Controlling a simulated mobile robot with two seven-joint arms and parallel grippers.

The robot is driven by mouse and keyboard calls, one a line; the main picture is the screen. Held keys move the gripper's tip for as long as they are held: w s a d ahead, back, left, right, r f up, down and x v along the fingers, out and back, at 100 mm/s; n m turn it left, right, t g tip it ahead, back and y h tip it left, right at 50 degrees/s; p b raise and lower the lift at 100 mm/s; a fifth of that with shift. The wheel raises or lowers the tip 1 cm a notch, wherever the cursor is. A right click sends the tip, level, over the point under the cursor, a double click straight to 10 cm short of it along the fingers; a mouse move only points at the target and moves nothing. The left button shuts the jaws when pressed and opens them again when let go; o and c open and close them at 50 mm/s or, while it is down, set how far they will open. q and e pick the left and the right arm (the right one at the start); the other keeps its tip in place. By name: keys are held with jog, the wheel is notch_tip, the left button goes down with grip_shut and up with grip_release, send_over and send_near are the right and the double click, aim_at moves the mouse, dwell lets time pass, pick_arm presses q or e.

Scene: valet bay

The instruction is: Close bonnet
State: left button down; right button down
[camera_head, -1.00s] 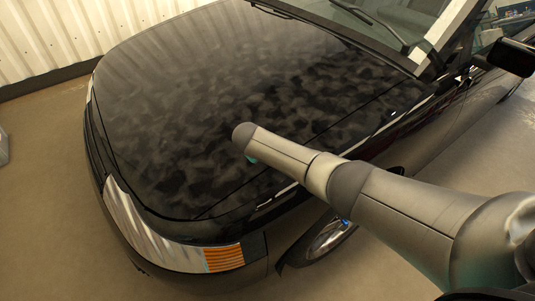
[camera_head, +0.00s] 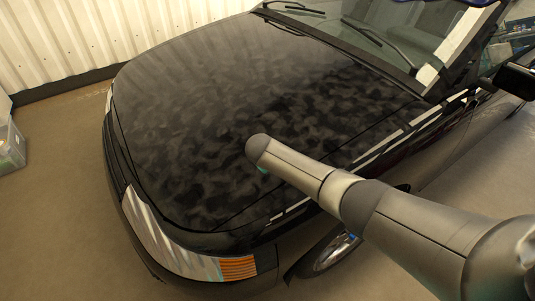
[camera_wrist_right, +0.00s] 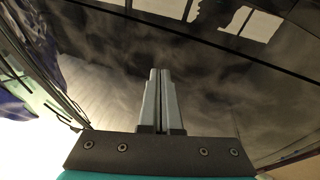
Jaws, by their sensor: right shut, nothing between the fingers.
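The black bonnet (camera_head: 225,105) of the dark car fills the middle of the head view. It looks down, nearly level with the wing and front edge, with thin seams around it; I cannot tell whether it is fully latched. My right arm reaches over the car's near side from the lower right, its end over the bonnet. My right gripper (camera_wrist_right: 161,75) shows in the wrist view with its two grey fingers together and empty, in front of the dark, reflective bonnet (camera_wrist_right: 215,85). I cannot tell whether the fingertips touch it. My left gripper is not in view.
An orange-and-clear headlamp (camera_head: 238,268) is at the front corner. The windscreen (camera_head: 370,35) with wipers is behind the bonnet, and a mirror (camera_head: 514,80) is at the right. A grey container (camera_head: 10,150) stands at the left. The floor (camera_head: 55,210) in front is clear.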

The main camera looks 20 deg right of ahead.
jog(key=p+v, duration=0.3)
jog(key=v, duration=0.5)
jog(key=shift+a, duration=0.2)
